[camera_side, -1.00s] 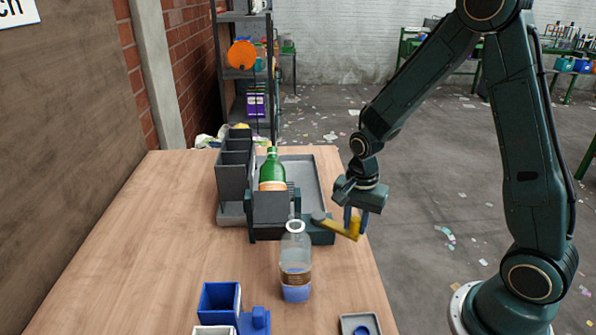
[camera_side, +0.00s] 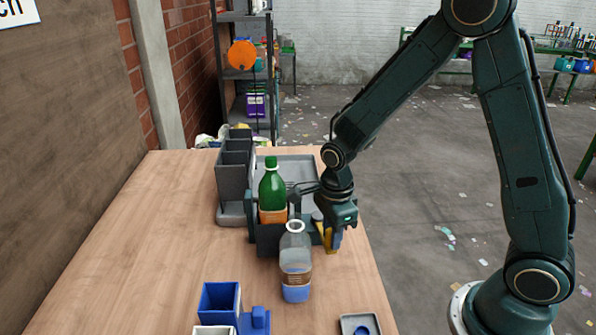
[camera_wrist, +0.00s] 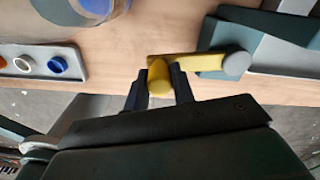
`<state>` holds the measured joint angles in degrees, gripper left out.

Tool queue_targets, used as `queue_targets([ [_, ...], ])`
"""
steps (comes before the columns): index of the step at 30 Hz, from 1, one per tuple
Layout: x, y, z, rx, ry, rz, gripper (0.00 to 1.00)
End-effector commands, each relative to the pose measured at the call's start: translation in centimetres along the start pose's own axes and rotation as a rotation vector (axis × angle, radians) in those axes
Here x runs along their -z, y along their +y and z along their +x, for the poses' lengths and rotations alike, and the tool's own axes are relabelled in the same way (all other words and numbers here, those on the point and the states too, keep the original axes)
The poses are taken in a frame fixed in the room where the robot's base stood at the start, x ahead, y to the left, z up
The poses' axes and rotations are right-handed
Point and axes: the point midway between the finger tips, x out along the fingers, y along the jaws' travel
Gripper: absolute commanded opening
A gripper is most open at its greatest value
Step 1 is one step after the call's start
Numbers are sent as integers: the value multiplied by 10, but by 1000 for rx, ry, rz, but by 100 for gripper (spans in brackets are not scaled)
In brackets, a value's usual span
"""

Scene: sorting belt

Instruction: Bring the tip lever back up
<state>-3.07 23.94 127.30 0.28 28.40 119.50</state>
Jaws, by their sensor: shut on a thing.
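The yellow tip lever (camera_side: 329,240) is at the right side of the dark tipping stand (camera_side: 252,228). My gripper (camera_side: 334,232) is shut on the lever's knob. In the wrist view, the yellow knob sits between the two dark fingers (camera_wrist: 160,74), and the lever's bar (camera_wrist: 200,62) runs right to a round grey pivot (camera_wrist: 236,63). A green bottle (camera_side: 271,190) with an orange label stands about upright in the dark grey holder (camera_side: 269,240) of the stand. The lever's pivot is partly hidden by my gripper in the side view.
A clear bottle (camera_side: 296,262) with blue liquid stands just in front of the stand. Grey bins (camera_side: 234,180) and a grey tray (camera_side: 312,160) are behind. A blue box (camera_side: 219,301) and a small cap tray (camera_side: 347,321) are at the front. The table's left side is clear.

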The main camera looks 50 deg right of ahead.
Motion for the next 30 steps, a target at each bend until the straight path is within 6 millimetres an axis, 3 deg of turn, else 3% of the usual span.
queue_targets([
  [17,-5,-1,-1,2,-3,41,0],
  [18,-5,-1,-1,2,-3,40,31],
  [21,-5,-1,-1,1,-2,40,47],
  [30,-4,-1,-1,1,-1,41,47],
])
